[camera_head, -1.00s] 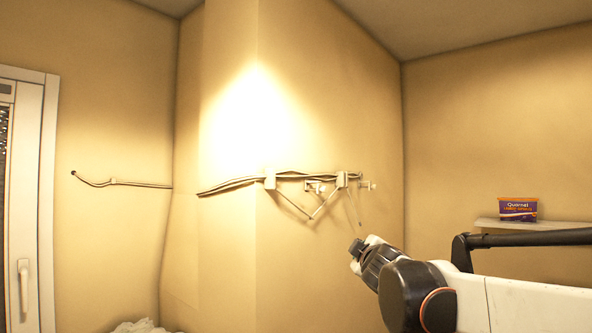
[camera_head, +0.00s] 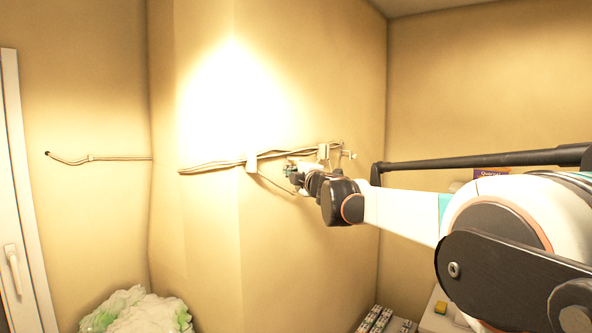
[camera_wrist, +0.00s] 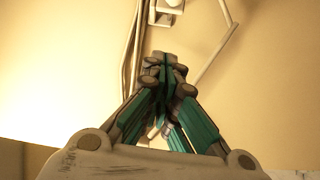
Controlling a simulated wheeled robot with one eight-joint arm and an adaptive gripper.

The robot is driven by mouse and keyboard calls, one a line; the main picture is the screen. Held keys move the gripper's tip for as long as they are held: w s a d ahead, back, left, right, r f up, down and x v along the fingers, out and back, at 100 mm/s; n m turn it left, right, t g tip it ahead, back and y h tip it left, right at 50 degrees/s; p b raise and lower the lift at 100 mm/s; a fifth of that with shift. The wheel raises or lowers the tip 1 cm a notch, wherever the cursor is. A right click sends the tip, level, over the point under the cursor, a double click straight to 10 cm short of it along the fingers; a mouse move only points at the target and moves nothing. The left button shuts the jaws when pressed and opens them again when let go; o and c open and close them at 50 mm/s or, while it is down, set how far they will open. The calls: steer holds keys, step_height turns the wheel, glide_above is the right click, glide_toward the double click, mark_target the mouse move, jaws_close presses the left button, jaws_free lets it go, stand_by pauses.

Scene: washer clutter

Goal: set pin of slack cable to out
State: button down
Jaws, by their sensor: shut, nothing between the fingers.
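Several grey cables (camera_head: 215,166) run along the wall through two pale clips, a left one (camera_head: 252,160) and a right one (camera_head: 323,151). A thin slack cable (camera_head: 275,186) sags below the left clip, and my gripper hides its lower part. In the wrist view a thin bent line (camera_wrist: 214,60), probably this slack cable, passes right of my fingers. My gripper (camera_head: 289,172) is shut and empty, close to the wall between the clips. In the wrist view its teal fingers (camera_wrist: 165,62) meet below a small pale fitting (camera_wrist: 166,14). I cannot tell whether they touch it, or which part is the pin.
A small pale fitting (camera_head: 348,154) sticks out right of the right clip. A purple box (camera_head: 490,172) at the right is partly hidden by my arm. A white and green heap (camera_head: 138,310) and several boxes (camera_head: 375,320) lie low down.

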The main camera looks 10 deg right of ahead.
steer(key=p+x, duration=0.1)
steer(key=x, duration=0.5)
steer(key=shift+w+r, duration=0.1)
steer(key=shift+w, duration=0.25)
steer(key=d, duration=0.1)
steer(key=d+p, duration=0.1)
steer(key=d, duration=0.1)
steer(key=shift+d+f, duration=0.3)
steer(key=shift+d, duration=0.1)
